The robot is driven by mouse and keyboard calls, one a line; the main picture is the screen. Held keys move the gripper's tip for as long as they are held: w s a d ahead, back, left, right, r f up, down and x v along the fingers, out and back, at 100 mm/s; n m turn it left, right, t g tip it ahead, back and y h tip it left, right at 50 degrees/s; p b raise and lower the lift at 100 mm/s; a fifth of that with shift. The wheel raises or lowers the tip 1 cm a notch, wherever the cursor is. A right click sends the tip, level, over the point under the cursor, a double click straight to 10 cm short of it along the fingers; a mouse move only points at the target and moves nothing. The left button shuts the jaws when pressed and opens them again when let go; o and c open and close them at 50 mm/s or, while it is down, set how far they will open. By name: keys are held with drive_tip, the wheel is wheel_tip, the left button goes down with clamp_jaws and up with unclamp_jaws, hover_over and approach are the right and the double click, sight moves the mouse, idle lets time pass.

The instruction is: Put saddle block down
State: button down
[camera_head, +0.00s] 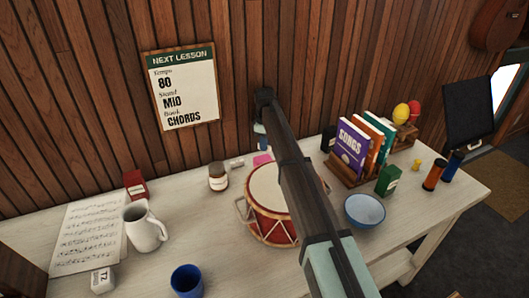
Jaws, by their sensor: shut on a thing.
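My arm rises from the lower right and crosses in front of the drum. My gripper (261,138) hangs down at its far end, over the back of the table (189,239), near the wall. It is shut; its fingertips and what is between them are mostly hidden by my arm. A pink piece (262,158) shows just below it; I cannot tell whether it is held or lies on the table. A small pale block or cylinder (236,162) lies left of it. I cannot make out the saddle block for certain.
A red drum (258,222) stands in front of the gripper. A brown jar (218,177), red box (135,184), white mug (146,228) and blue cup (187,281) are left. A book rack (350,176) and blue bowl (365,210) are right. Bare table lies between jar and mug.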

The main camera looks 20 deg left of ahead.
drive_tip(key=shift+f, duration=2.1)
drive_tip(key=c, duration=1.2)
unclamp_jaws()
drive_tip(key=shift+f, duration=0.1)
wheel_tip(320, 180, up, 12)
drive_tip(key=shift+r, duration=0.15)
drive_tip(key=shift+o, duration=0.5)
